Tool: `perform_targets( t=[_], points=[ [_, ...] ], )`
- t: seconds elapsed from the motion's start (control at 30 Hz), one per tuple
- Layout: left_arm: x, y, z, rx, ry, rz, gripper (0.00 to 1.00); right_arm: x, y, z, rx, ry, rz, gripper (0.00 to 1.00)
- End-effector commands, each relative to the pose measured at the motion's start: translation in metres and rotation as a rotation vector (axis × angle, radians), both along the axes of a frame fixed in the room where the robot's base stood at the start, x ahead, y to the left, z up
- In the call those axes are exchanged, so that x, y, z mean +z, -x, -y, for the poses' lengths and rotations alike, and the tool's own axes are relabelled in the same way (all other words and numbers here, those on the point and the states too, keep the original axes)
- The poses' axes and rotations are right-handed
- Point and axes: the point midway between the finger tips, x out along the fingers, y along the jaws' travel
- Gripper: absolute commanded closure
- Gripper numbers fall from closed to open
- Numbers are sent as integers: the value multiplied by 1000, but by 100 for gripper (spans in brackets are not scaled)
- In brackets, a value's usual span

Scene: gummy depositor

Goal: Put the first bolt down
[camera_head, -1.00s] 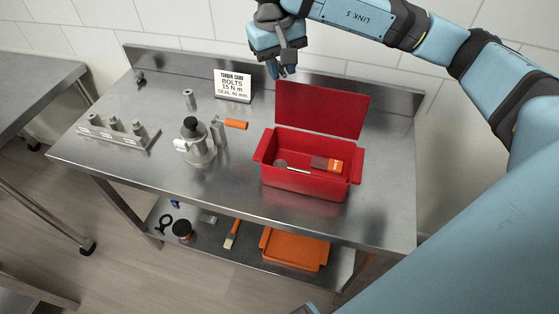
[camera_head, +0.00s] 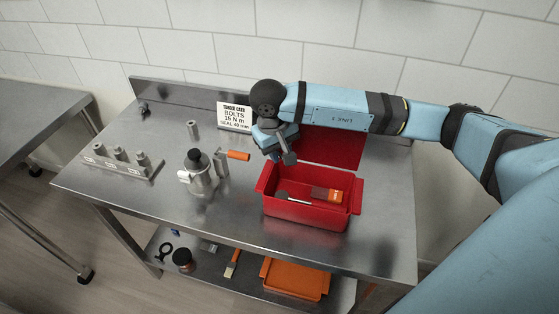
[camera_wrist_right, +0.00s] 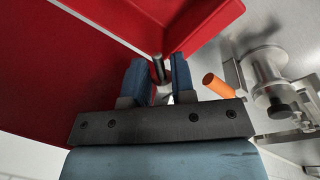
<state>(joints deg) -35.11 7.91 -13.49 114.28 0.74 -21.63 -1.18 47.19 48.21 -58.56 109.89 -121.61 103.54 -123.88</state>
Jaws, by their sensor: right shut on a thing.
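My right gripper (camera_head: 275,154) is over the table at the back left corner of the red toolbox. In the wrist view the gripper (camera_wrist_right: 160,80) has its two blue fingers on either side of a small dark grey bolt (camera_wrist_right: 158,68) and is shut on it. The bolt's tip points away from the palm, close to the red toolbox wall in that view. In the head view the bolt is hidden by the gripper. I cannot tell whether it touches the table. My left gripper is not in view.
The open red toolbox (camera_head: 300,214) holds a few tools. Left of it are an orange-handled tool (camera_head: 238,155), a metal depositor part (camera_head: 202,182), a small metal cylinder (camera_head: 193,130) and a rack with pegs (camera_head: 125,168). A bolts sign (camera_head: 235,116) stands behind. The table's front left is clear.

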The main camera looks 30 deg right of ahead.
Motion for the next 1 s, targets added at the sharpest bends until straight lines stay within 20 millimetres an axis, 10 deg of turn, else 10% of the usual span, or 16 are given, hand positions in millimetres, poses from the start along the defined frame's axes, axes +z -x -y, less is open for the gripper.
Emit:
perform_targets(
  t=[0.37,0.87,0.9,1.0],
  points=[
    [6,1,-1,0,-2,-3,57,-42,1,0,0,1,-1,100],
    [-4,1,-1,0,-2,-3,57,-51,0,0,1,0,2,100],
    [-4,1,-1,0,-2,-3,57,-51,0,0,1,0,2,74],
    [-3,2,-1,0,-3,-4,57,-50,0,0,1,0,1,51]
  ],
)
